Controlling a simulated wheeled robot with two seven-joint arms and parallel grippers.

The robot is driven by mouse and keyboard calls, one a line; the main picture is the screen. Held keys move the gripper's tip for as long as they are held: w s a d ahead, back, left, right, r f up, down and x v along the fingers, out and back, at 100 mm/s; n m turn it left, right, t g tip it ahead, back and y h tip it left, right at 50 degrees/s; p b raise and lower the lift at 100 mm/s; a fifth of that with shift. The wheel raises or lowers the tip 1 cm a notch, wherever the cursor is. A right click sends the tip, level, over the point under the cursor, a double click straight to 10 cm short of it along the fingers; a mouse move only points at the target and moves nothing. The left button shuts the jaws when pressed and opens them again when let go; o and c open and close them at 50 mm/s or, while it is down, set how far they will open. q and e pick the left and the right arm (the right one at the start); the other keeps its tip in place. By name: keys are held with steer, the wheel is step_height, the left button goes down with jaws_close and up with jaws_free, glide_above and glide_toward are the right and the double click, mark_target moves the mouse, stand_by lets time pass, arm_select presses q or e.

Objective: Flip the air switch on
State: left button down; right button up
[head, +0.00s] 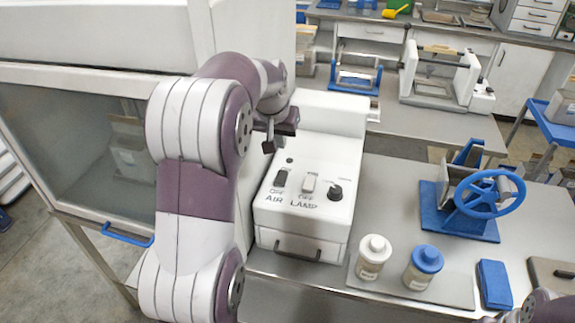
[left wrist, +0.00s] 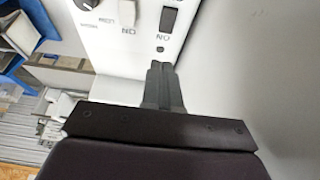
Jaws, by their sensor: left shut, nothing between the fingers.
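A white control box (head: 310,232) stands at the bench's left end, with a sloped panel marked AIR and LAMP. The black air switch (head: 281,179) sits on the panel's left, above the word AIR. It also shows in the left wrist view (left wrist: 168,19), beside an ON label. Which way the rocker is tipped is too small to tell. My left gripper (head: 268,147) is shut and empty, at the panel's far edge beyond the switch. In the left wrist view its fingertips (left wrist: 161,66) point toward the switch and appear apart from it. My right gripper is out of view.
The pale lamp switch (head: 308,183) and a black knob (head: 335,192) sit right of the air switch. White-lidded (head: 374,255) and blue-lidded (head: 424,266) jars stand right of the box. A blue handwheel device (head: 483,197) is farther right. A glass-fronted cabinet (head: 85,140) stands left.

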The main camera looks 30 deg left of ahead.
arm_select(q)
steer(key=p, duration=0.5)
glide_toward(285, 176)
steer(key=w+f, duration=0.2)
steer(key=f, duration=0.1)
steer(key=w+a+f, duration=0.1)
steer(key=f, duration=0.1)
steer(key=shift+w+f, duration=0.1)
steer(key=shift+w, duration=0.25)
steer(key=shift+w+f, duration=0.15)
steer(key=shift+f, duration=0.2)
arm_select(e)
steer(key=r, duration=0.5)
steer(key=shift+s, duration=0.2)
